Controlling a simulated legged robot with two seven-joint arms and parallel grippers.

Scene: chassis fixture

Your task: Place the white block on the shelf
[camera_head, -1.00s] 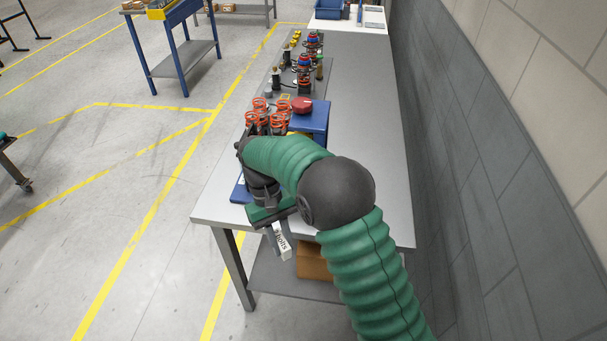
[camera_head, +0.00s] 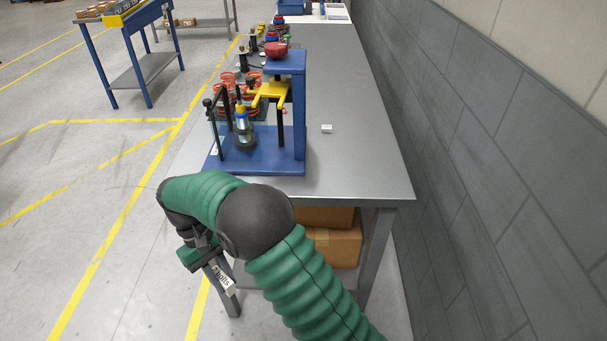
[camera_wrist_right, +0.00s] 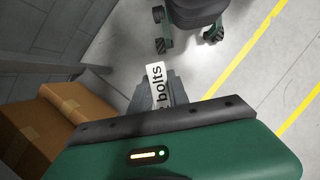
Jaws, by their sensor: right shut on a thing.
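The white block (camera_head: 224,281), printed "bolts", is between the fingers of my right gripper (camera_head: 214,268), low in front of the workbench's near left corner. The wrist view also shows the white block (camera_wrist_right: 156,82) held by my right gripper (camera_wrist_right: 168,96), its label facing the camera. The lower shelf (camera_head: 245,276) under the bench shows only partly; my right arm covers much of it. The block is in the air, apart from the shelf as far as the head view shows. My left gripper is not in view.
Cardboard boxes (camera_head: 332,243) sit on the lower shelf and also show in the wrist view (camera_wrist_right: 62,128). A blue fixture (camera_head: 262,150) stands on the bench top (camera_head: 355,165), with a small white item (camera_head: 326,129) beside it. A grey wall (camera_head: 450,170) runs along the right.

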